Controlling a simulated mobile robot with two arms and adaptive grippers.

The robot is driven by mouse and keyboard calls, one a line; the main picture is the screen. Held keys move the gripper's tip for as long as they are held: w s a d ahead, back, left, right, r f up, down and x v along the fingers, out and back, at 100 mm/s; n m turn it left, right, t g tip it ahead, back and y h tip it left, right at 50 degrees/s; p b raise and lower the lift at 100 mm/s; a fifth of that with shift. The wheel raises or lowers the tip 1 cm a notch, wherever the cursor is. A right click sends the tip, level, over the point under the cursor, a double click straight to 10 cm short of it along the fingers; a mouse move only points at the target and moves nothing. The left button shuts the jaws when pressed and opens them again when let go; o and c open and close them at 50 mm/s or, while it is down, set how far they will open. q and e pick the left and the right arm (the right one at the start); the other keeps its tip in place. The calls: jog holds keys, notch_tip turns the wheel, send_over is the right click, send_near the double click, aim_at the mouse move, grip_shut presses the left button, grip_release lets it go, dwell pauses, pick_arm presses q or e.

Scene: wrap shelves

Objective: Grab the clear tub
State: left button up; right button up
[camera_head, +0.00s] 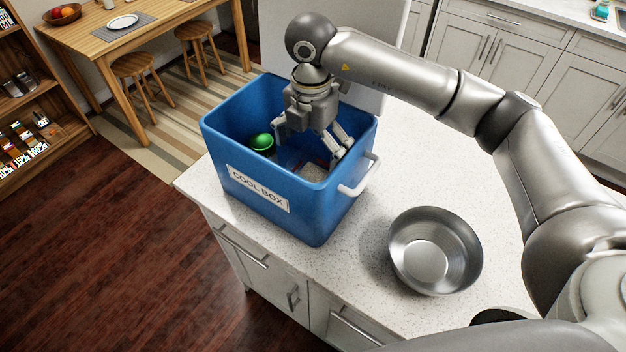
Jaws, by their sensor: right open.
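A blue cool box (228,157) with a "COOL BOX" label stands open on the speckled counter, its pale lid raised behind it. My right gripper (313,150) points down inside the box with its fingers open. Below and beside the fingers is a pale, partly see-through item with some red (313,172), which may be the clear tub. The gripper and the box wall hide much of it, and I cannot tell whether the fingers touch it. A green round item (262,142) lies in the box left of the gripper. My left gripper is not in view.
A metal bowl (435,251) stands on the counter (375,292) right of the box. The box has a white handle (360,178) on its right side. A wooden table (130,27) with stools is at the back left, and a shelf (25,95) at the left edge.

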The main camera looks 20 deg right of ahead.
aim_at(313, 169)
jog(key=f+p, duration=0.1)
jog(key=f, duration=0.1)
jog(key=f+p, duration=0.1)
jog(key=f, duration=0.1)
jog(key=f+p, duration=0.1)
jog(key=f, duration=0.2)
jog(key=shift+w+d+f, duration=0.1)
jog(key=shift+w+d, duration=0.15)
jog(key=shift+d, duration=0.05)
jog(key=shift+f, duration=0.25)
jog(key=c, duration=1.3)
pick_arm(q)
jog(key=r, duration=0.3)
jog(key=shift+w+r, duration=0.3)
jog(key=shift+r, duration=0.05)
pick_arm(e)
jog(key=shift+w+r, duration=0.1)
jog(key=shift+c, duration=0.8)
